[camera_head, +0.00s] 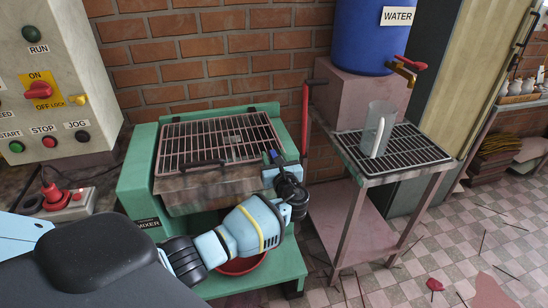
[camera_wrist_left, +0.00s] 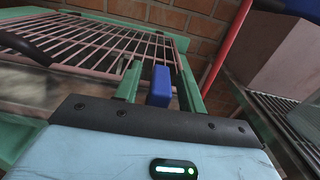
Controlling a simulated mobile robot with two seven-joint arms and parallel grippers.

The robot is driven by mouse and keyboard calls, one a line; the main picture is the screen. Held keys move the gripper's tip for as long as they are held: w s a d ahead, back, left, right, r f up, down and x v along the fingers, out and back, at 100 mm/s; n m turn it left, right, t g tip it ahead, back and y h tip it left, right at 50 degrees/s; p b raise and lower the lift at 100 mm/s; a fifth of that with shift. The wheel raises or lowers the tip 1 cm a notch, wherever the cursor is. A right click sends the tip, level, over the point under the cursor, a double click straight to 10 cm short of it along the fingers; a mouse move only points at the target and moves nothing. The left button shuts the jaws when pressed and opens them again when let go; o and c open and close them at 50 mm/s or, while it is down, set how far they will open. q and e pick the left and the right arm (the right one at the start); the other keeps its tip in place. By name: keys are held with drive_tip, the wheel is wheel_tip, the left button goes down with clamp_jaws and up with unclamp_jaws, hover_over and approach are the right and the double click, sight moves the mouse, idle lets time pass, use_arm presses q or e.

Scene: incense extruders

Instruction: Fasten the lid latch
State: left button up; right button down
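The green mixer (camera_head: 142,183) stands against the brick wall, with its wire grid lid (camera_head: 205,140) lying flat over the tub. The lid also shows in the left wrist view (camera_wrist_left: 95,45). A small blue block (camera_wrist_left: 160,86), seemingly the latch's handle, stands at the lid's front right corner. My left gripper (camera_head: 272,160) is at that corner. In the left wrist view, its two greenish fingers (camera_wrist_left: 158,88) appear on either side of the blue block, with narrow gaps. Whether the latch is engaged is hidden. My right gripper is out of view.
A control box (camera_head: 60,85) stands at the left. A red upright lever (camera_head: 305,118) is just right of the mixer. A rack table (camera_head: 395,150) with a clear pitcher (camera_head: 377,130) stands further right, below a blue water barrel (camera_head: 360,35). A red bowl (camera_head: 240,265) is under the mixer.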

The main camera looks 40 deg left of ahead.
use_arm(q)
drive_tip(key=v, duration=0.7)
drive_tip(key=shift+s+d+p, duration=0.25)
drive_tip(key=shift+d+p, duration=0.05)
drive_tip(key=shift+p, duration=0.15)
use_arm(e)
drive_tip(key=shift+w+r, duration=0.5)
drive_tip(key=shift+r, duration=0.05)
